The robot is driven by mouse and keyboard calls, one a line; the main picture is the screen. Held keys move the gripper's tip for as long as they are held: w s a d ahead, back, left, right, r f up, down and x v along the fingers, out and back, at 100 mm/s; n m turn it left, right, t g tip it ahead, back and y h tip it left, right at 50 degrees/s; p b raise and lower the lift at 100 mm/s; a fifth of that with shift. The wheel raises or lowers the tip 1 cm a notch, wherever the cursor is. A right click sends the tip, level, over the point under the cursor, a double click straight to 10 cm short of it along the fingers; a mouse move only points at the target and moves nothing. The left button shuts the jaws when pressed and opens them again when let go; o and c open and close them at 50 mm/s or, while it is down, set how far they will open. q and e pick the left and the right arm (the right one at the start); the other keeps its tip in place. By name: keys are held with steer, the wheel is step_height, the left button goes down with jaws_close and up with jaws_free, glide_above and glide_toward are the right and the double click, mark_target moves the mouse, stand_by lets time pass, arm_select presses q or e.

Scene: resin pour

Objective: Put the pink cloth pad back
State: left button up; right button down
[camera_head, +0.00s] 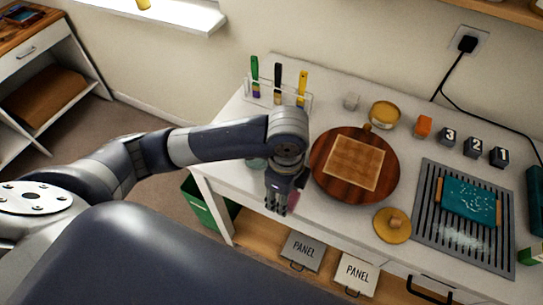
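My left gripper (279,208) points down over the left front part of the white table (225,160), just left of the round wooden board (325,185). A small patch of pink, likely the pink cloth pad (294,197), shows right beside its fingers. Most of the pad is hidden behind the gripper. I cannot tell whether the fingers are closed on the pad or only next to it. My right gripper is not in view.
A tan square lies on the round board. A brush rack (277,98), a yellow tin (384,114), an orange block (423,126) and numbered dark blocks (472,147) stand behind. A slatted grey tray (422,225) with a teal piece (468,201) lies right, beside a yellow disc (391,226).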

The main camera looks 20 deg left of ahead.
arm_select(q)
steer(key=w+a+p, duration=0.1)
steer(key=w, duration=0.3)
steer(key=w+a+f+p, duration=0.1)
steer(key=w+a, duration=0.1)
steer(key=w, duration=0.3)
steer(key=w+a+p, duration=0.1)
steer(key=w+a, duration=0.1)
steer(key=w, duration=0.3)
steer(key=shift+w+f, duration=0.15)
steer(key=shift+w, duration=0.05)
steer(key=shift+w+a+f+p, duration=0.15)
steer(key=shift+f+p, duration=0.15)
steer(key=shift+p, duration=0.2)
step_height(320, 180, down, 2)
steer(key=shift+f+p, duration=0.2)
steer(key=shift+p, duration=0.25)
steer(key=shift+f, duration=0.35)
steer(key=shift+f, duration=0.15)
steer(key=o, duration=0.9)
